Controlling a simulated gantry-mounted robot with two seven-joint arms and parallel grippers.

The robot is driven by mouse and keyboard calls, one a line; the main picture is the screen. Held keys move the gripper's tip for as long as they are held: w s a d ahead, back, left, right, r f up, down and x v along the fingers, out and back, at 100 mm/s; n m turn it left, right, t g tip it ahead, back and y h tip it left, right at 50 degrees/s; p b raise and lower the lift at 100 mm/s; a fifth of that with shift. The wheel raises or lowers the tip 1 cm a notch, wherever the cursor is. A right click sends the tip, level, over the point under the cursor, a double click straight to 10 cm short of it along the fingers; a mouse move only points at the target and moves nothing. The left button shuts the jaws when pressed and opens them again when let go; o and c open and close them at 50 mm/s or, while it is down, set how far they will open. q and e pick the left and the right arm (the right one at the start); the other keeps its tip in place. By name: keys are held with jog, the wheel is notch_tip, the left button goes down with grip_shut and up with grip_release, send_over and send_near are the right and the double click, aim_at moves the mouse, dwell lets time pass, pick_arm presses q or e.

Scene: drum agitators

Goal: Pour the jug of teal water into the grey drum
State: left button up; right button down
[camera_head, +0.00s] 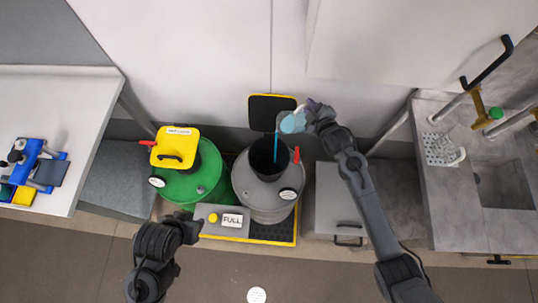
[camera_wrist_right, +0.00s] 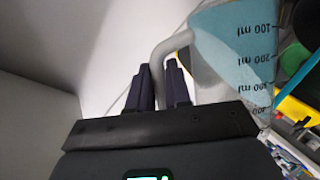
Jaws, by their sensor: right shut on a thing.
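The jug of teal water (camera_head: 293,122) is tilted above the grey drum (camera_head: 258,185). A thin teal stream (camera_head: 276,148) runs from it into the drum's dark open mouth. My right gripper (camera_head: 314,112) is shut on the jug's handle, up and right of the mouth. In the right wrist view the jug (camera_wrist_right: 235,50) shows ml marks and teal water, with its grey handle between my right gripper's fingers (camera_wrist_right: 159,80). My left arm's dark end (camera_head: 188,231) is at the lower left, away from the drums; its finger state is unclear.
A green drum (camera_head: 192,182) with a shut yellow lid stands left of the grey drum. The grey drum's black and yellow lid (camera_head: 270,110) stands open behind it. A box labelled FULL (camera_head: 222,221) is in front. A sink counter (camera_head: 470,205) is at right.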

jog(key=shift+a, duration=0.1)
jog(key=shift+r, duration=0.1)
jog(key=shift+s, duration=0.1)
jog(key=shift+a, duration=0.1)
jog(key=shift+n+b, duration=0.3)
dwell(0.5)
jog(key=shift+s+a+f, duration=0.1)
jog(key=shift+f, duration=0.1)
jog(key=shift+b, duration=0.4)
jog(key=shift+f+h, duration=0.1)
jog(key=shift+h, duration=0.2)
